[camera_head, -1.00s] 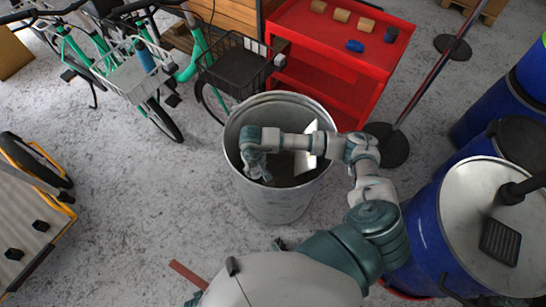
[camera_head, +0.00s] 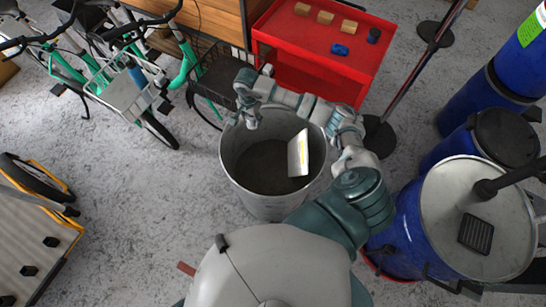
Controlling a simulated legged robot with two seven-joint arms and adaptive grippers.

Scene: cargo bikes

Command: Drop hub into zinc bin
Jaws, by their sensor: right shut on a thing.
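The zinc bin (camera_head: 262,205) is a round, open grey metal bin standing on the floor in the middle of the view. No hub shows clearly elsewhere. My left gripper is not in view.
A red cart (camera_head: 345,74) behind the bin carries wooden blocks (camera_head: 325,17), a blue item (camera_head: 340,49) and a dark cylinder (camera_head: 374,35). Green bikes (camera_head: 125,75) stand at the back left, blue drums (camera_head: 410,225) at the right. The floor left of the bin is clear.

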